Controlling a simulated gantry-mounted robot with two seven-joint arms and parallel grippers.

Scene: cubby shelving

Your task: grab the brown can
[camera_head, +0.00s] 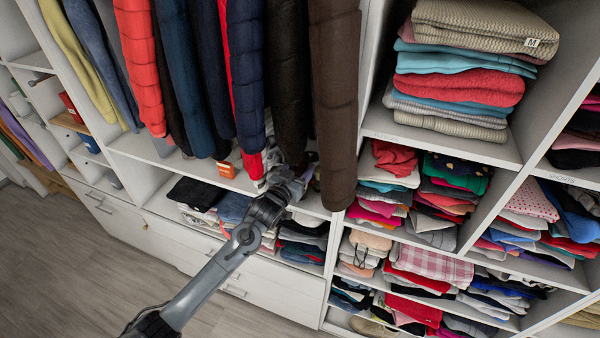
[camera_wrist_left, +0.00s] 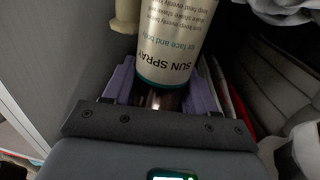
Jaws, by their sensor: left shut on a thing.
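My left gripper (camera_head: 298,172) reaches into the shelf below the hanging clothes, at the foot of a dark brown garment. In the left wrist view its two purple fingers (camera_wrist_left: 162,95) are shut on a tan-brown metallic can (camera_wrist_left: 178,40) marked "SUN SPRAY". The can has a teal rim, and its lettering is upside down in that view. I cannot make out the can in the head view. My right gripper is not in view.
Long jackets (camera_head: 335,100) hang close around the left gripper. A small orange box (camera_head: 226,169) stands on the shelf to its left. Folded clothes (camera_head: 303,240) fill the compartment below, and stacked cubbies lie to the right. A pale cylindrical object (camera_wrist_left: 126,15) is beside the can.

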